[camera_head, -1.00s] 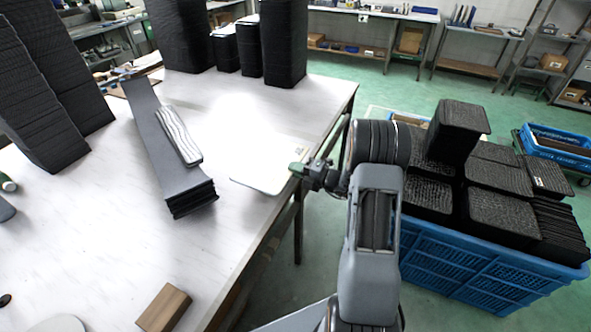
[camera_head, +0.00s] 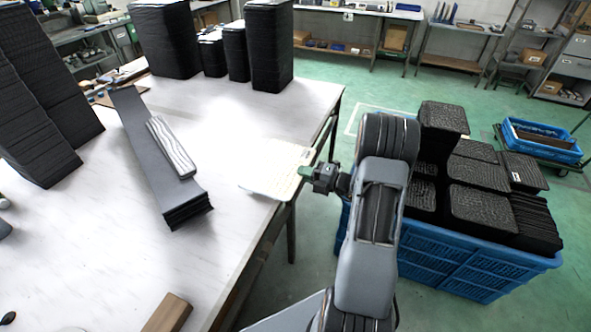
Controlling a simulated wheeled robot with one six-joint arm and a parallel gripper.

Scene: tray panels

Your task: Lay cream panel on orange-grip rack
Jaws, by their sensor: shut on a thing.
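The cream panel (camera_head: 270,172) is a thin, pale sheet with small dark marks near its right end. It is at the right edge of the white table (camera_head: 110,235), with its right end out at the table edge. My gripper (camera_head: 307,171), with green fingertips, is shut on the panel's right end. I cannot tell whether the panel still touches the tabletop. No rack with orange grips can be made out in this view.
A long stack of dark strips (camera_head: 150,165) with a ribbed, light piece (camera_head: 172,147) on top lies left of the panel. Tall black stacks (camera_head: 270,45) stand behind. A blue crate (camera_head: 465,258) of black blocks stands right of my arm. A brown block (camera_head: 167,314) lies at the front.

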